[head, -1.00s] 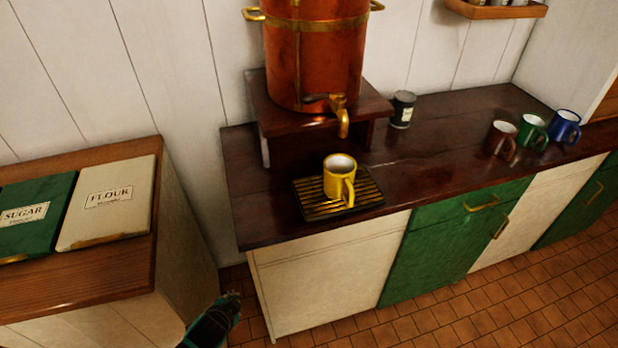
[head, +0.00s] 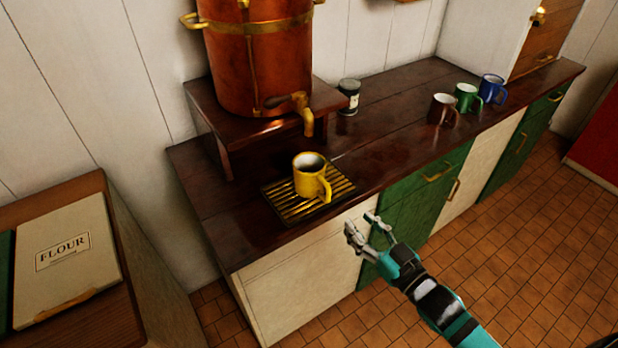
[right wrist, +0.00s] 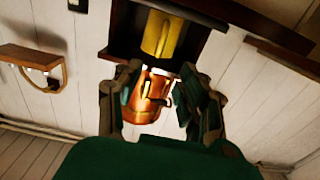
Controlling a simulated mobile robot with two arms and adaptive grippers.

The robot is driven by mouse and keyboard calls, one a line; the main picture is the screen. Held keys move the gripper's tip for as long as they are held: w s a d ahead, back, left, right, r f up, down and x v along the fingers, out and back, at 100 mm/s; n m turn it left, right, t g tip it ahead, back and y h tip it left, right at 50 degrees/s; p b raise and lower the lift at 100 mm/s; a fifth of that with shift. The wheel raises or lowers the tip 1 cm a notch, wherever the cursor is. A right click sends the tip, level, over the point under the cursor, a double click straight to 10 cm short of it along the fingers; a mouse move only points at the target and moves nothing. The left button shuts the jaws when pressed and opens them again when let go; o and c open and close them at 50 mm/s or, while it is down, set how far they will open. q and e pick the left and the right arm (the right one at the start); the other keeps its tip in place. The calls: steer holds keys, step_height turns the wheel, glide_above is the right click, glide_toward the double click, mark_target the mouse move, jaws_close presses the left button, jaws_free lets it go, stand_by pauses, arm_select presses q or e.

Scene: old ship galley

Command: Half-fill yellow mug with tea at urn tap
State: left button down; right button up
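The yellow mug (head: 307,176) stands upright on the slatted drip tray (head: 271,192), its handle toward the counter's front edge. The copper urn (head: 258,70) stands on a raised wooden stand behind it. Its brass tap (head: 305,118) hangs above the mug's rear. I cannot tell whether there is liquid in the mug. My right gripper (head: 362,226) is open and empty, in front of the counter edge, apart from the mug. In the right wrist view the yellow mug (right wrist: 161,36) shows beyond the open fingers (right wrist: 156,76), with the urn (right wrist: 149,96) behind. My left gripper is not in view.
Brown (head: 442,109), green (head: 466,97) and blue (head: 491,88) mugs stand farther right on the counter (head: 392,131). A flour container (head: 66,258) lies on the left cabinet. The counter between tray and brown mug is clear.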

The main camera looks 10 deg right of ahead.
mark_target(331, 194)
steer(key=p+x, duration=0.1)
steer(key=x, duration=0.6)
steer(key=p+x, duration=0.2)
steer(key=x, duration=0.3)
steer(key=shift+f, duration=0.15)
steer(key=shift+w+a+f, duration=0.1)
steer(key=shift+w, duration=0.2)
steer(key=shift+s, duration=0.1)
steer(key=shift+c, duration=0.4)
jaws_close()
